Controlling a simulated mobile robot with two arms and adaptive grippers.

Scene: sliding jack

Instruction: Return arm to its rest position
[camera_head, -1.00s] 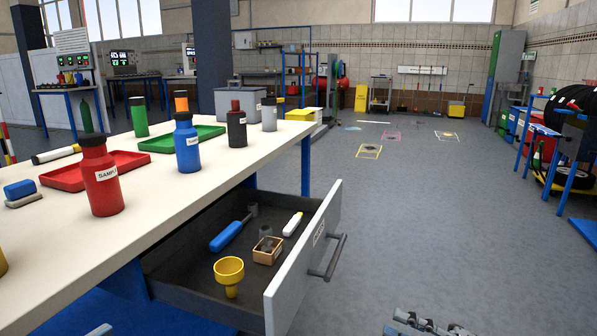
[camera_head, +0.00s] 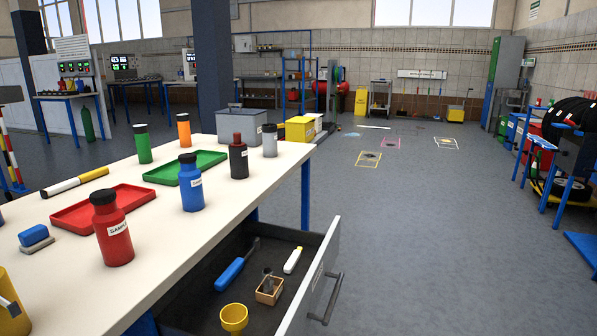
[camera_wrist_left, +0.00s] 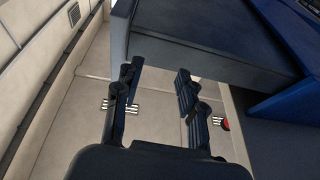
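My left gripper (camera_wrist_left: 157,88) shows in the left wrist view with its two dark fingers apart and nothing between them. A dark blue and grey edge of furniture lies just beyond its fingertips; I cannot tell whether they touch. Neither gripper shows in the head view now. The open drawer (camera_head: 312,281) juts out from under the workbench (camera_head: 165,270) in the head view. Its handle (camera_head: 333,299) is free. Inside lie a blue-handled tool (camera_head: 229,274), a white marker-like object (camera_head: 292,260), a small wooden box (camera_head: 269,291) and a yellow funnel (camera_head: 233,318).
On the bench stand a red bottle (camera_head: 112,232), a blue bottle (camera_head: 190,184), a dark bottle (camera_head: 238,160), a red tray (camera_head: 75,219) and a green tray (camera_head: 160,175). The floor (camera_head: 430,250) right of the drawer is clear. A tyre rack (camera_head: 571,160) stands at the far right.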

